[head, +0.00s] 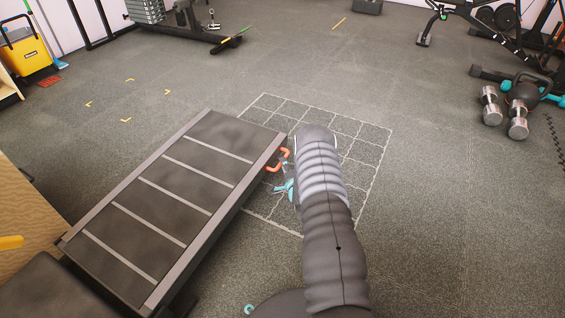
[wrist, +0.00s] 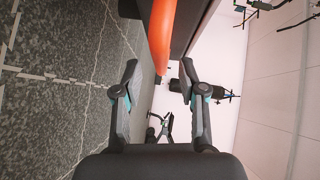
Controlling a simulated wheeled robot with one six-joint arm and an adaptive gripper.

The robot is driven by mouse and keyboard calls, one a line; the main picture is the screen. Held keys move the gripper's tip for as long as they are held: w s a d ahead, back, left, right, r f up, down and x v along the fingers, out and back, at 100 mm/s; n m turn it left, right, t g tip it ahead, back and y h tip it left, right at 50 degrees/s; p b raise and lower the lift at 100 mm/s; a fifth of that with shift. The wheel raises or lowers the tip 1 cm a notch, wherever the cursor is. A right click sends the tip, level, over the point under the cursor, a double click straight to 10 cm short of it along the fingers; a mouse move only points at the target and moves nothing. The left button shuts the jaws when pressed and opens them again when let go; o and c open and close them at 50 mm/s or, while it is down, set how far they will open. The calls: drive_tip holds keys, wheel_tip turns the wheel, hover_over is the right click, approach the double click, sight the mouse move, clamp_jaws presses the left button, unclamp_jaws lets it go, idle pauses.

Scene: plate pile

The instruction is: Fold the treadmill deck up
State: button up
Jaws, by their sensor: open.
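The treadmill deck (head: 186,193) is a long dark belt with pale cross stripes and grey side rails, lying low on the left in the head view. An orange curved handle (head: 284,155) sticks out from its right side near the far end. My gripper (head: 282,180) is beside that handle, partly hidden by my arm. In the wrist view my gripper (wrist: 159,77) is open, and the orange handle (wrist: 162,38) comes down from the top, lined up with the gap between the fingertips. I cannot tell whether they touch it. A dark part of the treadmill (wrist: 190,25) is behind the handle.
A white grid (head: 361,180) is marked on the floor under my arm. Dumbbells (head: 517,120) and a kettlebell (head: 529,92) stand at the right. A yellow bucket (head: 25,52) is at the far left. The floor beyond the deck is mostly clear.

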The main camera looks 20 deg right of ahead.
drive_tip(key=shift+w+d+f, duration=0.1)
drive_tip(key=shift+w, duration=0.8)
drive_tip(key=shift+w+d+f, duration=0.1)
drive_tip(key=shift+w, duration=0.8)
clamp_jaws()
